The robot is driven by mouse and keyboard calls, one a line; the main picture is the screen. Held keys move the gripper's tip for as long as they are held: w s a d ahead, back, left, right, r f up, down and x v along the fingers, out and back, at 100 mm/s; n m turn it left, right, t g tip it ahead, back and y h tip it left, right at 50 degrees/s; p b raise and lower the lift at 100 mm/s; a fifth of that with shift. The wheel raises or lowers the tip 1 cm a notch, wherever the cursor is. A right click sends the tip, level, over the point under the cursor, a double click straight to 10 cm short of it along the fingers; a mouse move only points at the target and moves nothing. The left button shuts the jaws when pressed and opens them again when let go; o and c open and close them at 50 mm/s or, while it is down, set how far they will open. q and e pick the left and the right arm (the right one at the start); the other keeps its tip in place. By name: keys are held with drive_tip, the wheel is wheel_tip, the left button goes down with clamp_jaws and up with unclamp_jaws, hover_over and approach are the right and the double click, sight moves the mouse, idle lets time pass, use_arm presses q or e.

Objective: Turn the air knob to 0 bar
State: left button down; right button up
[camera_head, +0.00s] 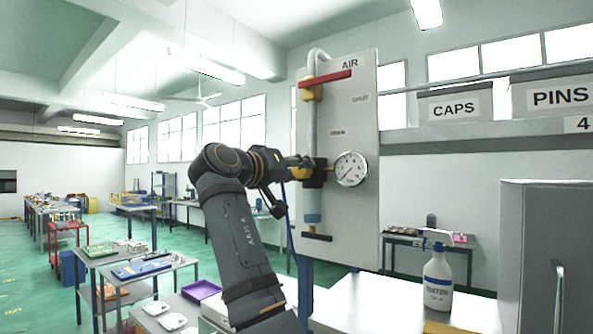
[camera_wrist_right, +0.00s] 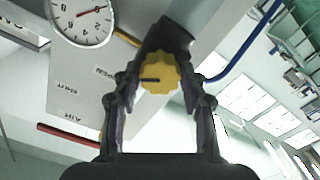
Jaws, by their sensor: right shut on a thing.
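The air panel (camera_head: 358,225) stands upright in the middle of the head view, with a grey pipe, a red lever (camera_head: 325,79) and a round white gauge (camera_head: 350,169). The yellow air knob (camera_wrist_right: 160,76) sits between the two fingers of my right gripper (camera_wrist_right: 160,92) in the wrist view. The gripper is shut on the knob, which has a dark mark on its face. In the head view my right gripper (camera_head: 300,168) reaches the regulator left of the gauge and mostly hides the knob. The gauge also shows in the wrist view (camera_wrist_right: 82,18), with a red needle. My left gripper is not in view.
A white water bottle (camera_head: 438,280) stands on a white surface right of the panel. A grey cabinet (camera_head: 535,250) is at the far right. Bins marked CAPS (camera_head: 455,107) and PINS (camera_head: 556,97) sit on a shelf. Tables with parts stand at left.

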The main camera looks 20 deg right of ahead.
drive_tip(key=n, duration=1.1)
drive_tip(key=shift+r+n, duration=0.1)
drive_tip(key=shift+n, duration=0.4)
drive_tip(key=o, duration=1.1)
drive_tip(key=shift+d, duration=0.1)
